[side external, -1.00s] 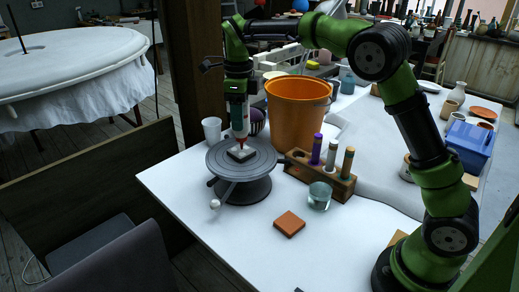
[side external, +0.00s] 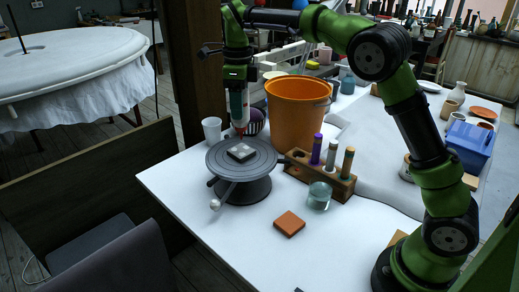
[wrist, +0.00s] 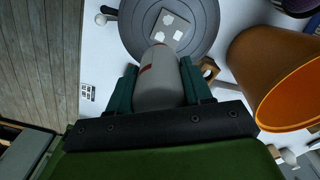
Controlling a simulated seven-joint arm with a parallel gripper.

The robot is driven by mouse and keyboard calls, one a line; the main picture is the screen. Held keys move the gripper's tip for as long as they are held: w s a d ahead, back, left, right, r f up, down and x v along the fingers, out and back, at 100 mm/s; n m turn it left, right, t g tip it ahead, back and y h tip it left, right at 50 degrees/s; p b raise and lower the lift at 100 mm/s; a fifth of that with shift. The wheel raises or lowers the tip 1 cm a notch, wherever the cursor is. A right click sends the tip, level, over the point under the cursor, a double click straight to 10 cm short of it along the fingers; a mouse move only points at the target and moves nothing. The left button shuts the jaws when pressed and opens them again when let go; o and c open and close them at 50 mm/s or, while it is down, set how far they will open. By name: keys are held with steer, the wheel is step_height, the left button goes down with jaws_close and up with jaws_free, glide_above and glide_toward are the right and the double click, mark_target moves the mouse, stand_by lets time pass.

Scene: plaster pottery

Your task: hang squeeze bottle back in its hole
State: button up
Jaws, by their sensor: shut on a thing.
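My gripper (side external: 236,80) is shut on the squeeze bottle (side external: 238,106), a pale bottle with a red tip pointing down. In the wrist view the bottle (wrist: 158,85) sits between the two teal fingers. It hangs upright above the far part of the grey turntable (side external: 262,160), with its tip clear of the pale tile (side external: 241,151). The wooden rack (side external: 322,182) stands right of the turntable.
An orange bucket (side external: 297,112) stands behind the rack, close to the bottle's right. A white cup (side external: 212,130) and a dark striped ball (side external: 256,121) are behind the turntable. A glass jar (side external: 319,196) and terracotta tile (side external: 289,223) lie in front.

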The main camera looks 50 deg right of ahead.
stand_by(0.4)
steer(key=s+d+f, duration=0.3)
steer(key=d+f, duration=0.1)
steer(key=d, duration=0.5)
steer(key=s+d+f, duration=0.3)
steer(key=d+f, duration=0.2)
steer(key=d, duration=0.3)
steer(key=shift+s+d+f, duration=0.3)
steer(key=shift+s+d, duration=0.05)
steer(key=shift+f, duration=0.1)
steer(key=shift+f, duration=2.15)
steer(key=shift+f, duration=0.9)
steer(key=o, duration=0.7)
